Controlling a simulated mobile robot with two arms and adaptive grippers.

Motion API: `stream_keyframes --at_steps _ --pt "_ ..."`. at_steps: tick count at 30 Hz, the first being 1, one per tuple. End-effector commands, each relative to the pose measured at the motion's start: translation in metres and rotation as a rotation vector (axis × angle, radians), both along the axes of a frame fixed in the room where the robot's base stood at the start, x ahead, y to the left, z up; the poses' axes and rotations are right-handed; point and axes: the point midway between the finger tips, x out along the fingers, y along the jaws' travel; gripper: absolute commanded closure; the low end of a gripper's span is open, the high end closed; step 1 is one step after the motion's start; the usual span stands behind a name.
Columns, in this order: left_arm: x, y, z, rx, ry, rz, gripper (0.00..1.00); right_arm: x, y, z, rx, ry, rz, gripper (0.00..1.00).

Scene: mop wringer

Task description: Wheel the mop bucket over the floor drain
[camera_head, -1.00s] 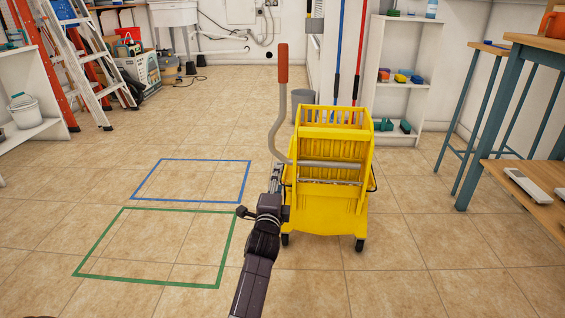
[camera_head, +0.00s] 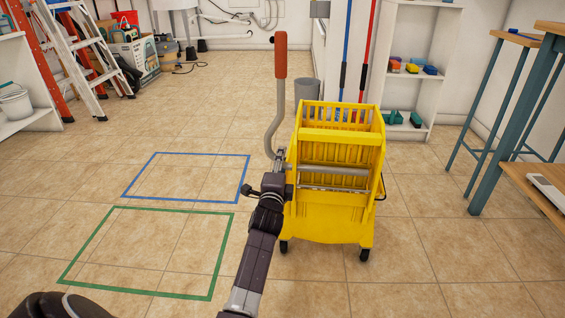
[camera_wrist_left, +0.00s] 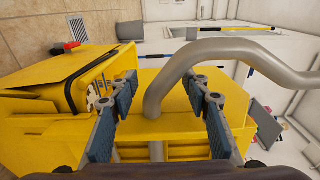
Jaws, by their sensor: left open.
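The yellow mop bucket (camera_head: 330,215) with its wringer stands upright on casters on the tiled floor. Its grey bent lever with a red grip (camera_head: 281,58) rises on the left side. My left gripper (camera_head: 278,182) is at the bucket's left side, by the lever's lower end. In the left wrist view my left gripper (camera_wrist_left: 163,100) is open, its two blue-padded fingers either side of the grey lever pipe (camera_wrist_left: 185,68), with gaps showing. A grey slotted floor grate (camera_wrist_left: 77,26), seemingly the drain, shows beyond the bucket in that view. The head view shows no drain. My right gripper is out of view.
Blue (camera_head: 200,154) and green (camera_head: 140,209) floor outlines lie left of the bucket, on clear floor. A grey bin (camera_head: 306,90), long poles (camera_head: 367,50) and a white shelf (camera_head: 408,65) stand behind. A teal-legged table (camera_head: 508,125) is at right; ladders (camera_head: 75,55) are back left.

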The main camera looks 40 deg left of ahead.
Motion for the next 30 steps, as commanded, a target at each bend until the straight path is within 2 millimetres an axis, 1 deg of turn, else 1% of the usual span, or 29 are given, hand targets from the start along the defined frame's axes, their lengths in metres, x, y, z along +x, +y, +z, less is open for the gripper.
stream_keyframes --at_steps 1,13,21,30 --pt "-0.0001 0.0 -0.0002 0.0 0.0 0.0 0.56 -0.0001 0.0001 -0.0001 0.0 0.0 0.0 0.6" --pt "-0.0002 -0.0001 -0.0008 -0.001 0.0 0.0 1.0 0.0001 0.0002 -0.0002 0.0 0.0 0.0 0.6" --pt "-0.0003 -0.0001 -0.0015 -0.004 0.001 0.0 1.0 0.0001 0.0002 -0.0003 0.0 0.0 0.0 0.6" --pt "-0.0004 -0.0002 -0.0071 -0.009 0.001 0.0 1.0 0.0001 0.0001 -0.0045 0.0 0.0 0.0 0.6"
